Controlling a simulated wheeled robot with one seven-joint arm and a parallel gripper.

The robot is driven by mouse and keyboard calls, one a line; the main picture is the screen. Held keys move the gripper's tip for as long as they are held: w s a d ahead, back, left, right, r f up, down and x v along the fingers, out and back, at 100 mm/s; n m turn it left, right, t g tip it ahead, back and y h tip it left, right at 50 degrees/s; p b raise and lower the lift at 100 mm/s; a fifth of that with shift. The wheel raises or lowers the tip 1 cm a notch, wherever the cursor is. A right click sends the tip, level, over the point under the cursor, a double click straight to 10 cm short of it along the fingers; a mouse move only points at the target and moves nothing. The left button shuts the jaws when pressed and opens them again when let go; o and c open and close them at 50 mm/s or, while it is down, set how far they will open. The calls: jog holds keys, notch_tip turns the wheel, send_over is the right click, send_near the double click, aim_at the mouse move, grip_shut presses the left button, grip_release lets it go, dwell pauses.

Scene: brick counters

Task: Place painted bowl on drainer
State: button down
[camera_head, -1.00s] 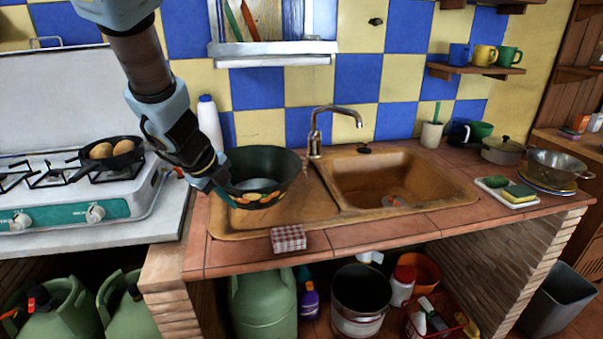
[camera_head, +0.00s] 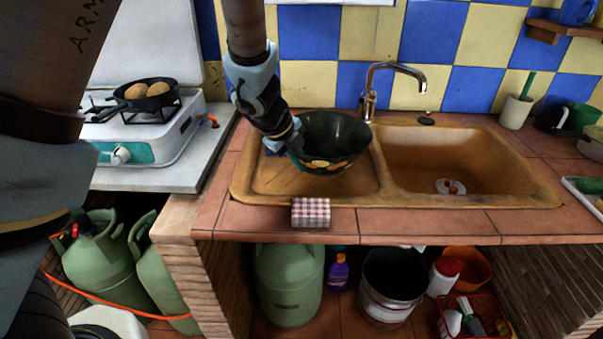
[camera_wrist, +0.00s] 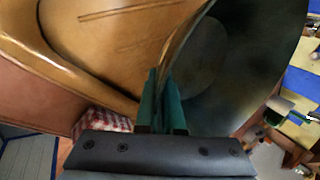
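The painted bowl (camera_head: 334,158) is dark green with orange and yellow painted shapes around its outside. It is over the drainer (camera_head: 270,180), the flat left part of the orange-brown sink unit. My gripper (camera_head: 296,148) is shut on the bowl's left rim. In the wrist view, my green fingers (camera_wrist: 160,104) pinch the rim of the bowl (camera_wrist: 245,65), with the grooved drainer (camera_wrist: 100,40) beside it. I cannot tell whether the bowl's base touches the drainer.
The sink basin (camera_head: 450,165) is to the right, with the tap (camera_head: 371,90) behind. A red checked box (camera_head: 311,213) sits on the counter's front edge. A stove (camera_head: 150,150) with a pan (camera_head: 146,97) is at the left. Pots and bottles stand below the counter.

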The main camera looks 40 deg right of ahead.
jog(key=shift+f, duration=1.3)
jog(key=shift+f+b, duration=0.15)
jog(key=shift+b, duration=0.2)
jog(key=c, duration=1)
grip_release()
jog(key=shift+c, duration=0.2)
jog(key=shift+r, duration=0.2)
jog(key=p+v, duration=0.3)
jog(key=v, duration=0.9)
jog(key=shift+p, duration=0.3)
